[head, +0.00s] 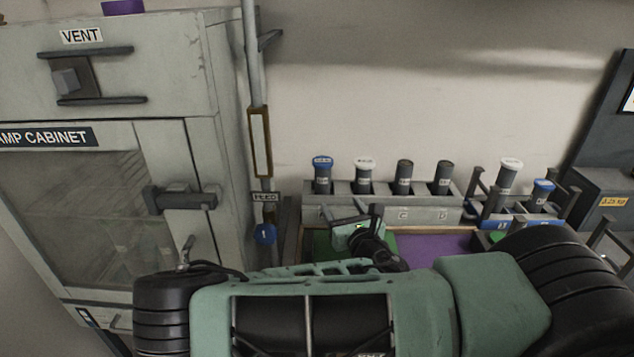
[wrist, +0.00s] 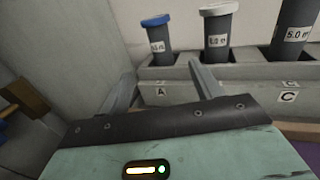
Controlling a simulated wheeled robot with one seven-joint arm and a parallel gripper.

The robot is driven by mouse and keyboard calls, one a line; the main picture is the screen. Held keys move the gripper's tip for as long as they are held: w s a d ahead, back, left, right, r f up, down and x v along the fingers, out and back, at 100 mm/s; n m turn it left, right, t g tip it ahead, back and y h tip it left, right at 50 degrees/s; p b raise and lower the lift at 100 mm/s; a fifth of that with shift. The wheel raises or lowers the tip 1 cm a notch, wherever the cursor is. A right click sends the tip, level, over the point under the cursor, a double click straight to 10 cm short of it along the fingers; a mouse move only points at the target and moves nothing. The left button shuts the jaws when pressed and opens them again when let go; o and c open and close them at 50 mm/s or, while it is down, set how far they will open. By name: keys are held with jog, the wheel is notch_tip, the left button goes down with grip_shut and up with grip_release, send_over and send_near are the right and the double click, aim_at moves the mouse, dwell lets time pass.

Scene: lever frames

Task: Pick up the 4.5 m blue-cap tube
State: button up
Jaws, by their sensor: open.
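A blue-cap tube (head: 322,176) stands upright in the leftmost slot, marked A, of the grey rack (head: 390,212). In the wrist view the same blue-cap tube (wrist: 157,40) shows a small white label too blurred to read surely. A second blue-cap tube (head: 541,196) stands in the right-hand rack; its label is unreadable. My gripper (head: 352,214) is open and empty, in front of the grey rack's left part. In the wrist view its two fingers (wrist: 162,72) point toward slot A, below and short of the tube, not around it.
A white-cap tube (head: 365,174) and dark tubes (head: 403,176) stand right of it in the grey rack. Another white-cap tube (head: 509,175) is in the right-hand rack. A cabinet (head: 160,160) and a vertical pipe (head: 256,100) border the left. A purple mat (head: 445,243) lies in front.

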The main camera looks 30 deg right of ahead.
aim_at(325, 181)
jog(key=b+x, duration=0.5)
jog(key=x, duration=0.4)
jog(key=shift+w+d, duration=0.2)
jog(key=shift+w, duration=0.15)
jog(key=shift+f+p+x, duration=0.25)
jog(key=shift+p+x, duration=0.1)
jog(key=shift+x, duration=1.15)
jog(key=shift+f+p+x, duration=0.2)
jog(key=shift+p+x, duration=0.1)
jog(key=shift+x, duration=1.15)
jog(key=shift+a, duration=0.1)
jog(key=shift+c, duration=0.2)
jog(key=c, duration=1.2)
